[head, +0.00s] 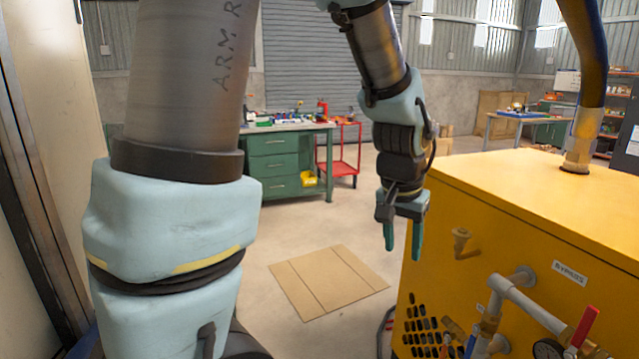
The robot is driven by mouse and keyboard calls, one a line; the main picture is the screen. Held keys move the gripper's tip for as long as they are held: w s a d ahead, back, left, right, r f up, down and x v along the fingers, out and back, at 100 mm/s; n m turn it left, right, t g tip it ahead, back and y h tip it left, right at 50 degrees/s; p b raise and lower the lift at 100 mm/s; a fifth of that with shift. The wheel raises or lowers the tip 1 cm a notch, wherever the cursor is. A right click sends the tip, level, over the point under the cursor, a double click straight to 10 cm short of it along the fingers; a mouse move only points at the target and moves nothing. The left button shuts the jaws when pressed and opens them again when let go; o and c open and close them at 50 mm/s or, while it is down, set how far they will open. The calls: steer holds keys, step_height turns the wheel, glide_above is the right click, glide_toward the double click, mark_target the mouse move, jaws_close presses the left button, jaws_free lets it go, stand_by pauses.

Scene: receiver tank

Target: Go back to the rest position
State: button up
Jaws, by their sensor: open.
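My gripper (403,248) hangs pointing down near the middle right of the head view. Its two teal fingers are apart and nothing shows between them. It is in the air just left of the yellow cabinet's left edge, and I cannot tell the exact gap. My arm fills the left and upper middle of the view.
The yellow cabinet (545,215) carries grey pipes, a red-handled valve (583,327) and a BYPASS label. A cardboard sheet (328,281) lies on the floor. A green workbench (288,165) and a red cart (340,165) stand behind. A pale wall edge borders the left.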

steer(key=s+a+f+n+y, duration=0.1)
steer(key=a+f+n, duration=0.2)
steer(key=a, duration=2)
steer(key=n, duration=0.3)
steer(key=shift+n+g+y, duration=0.3)
steer(key=shift+g, duration=0.1)
steer(key=shift+s+a, duration=0.1)
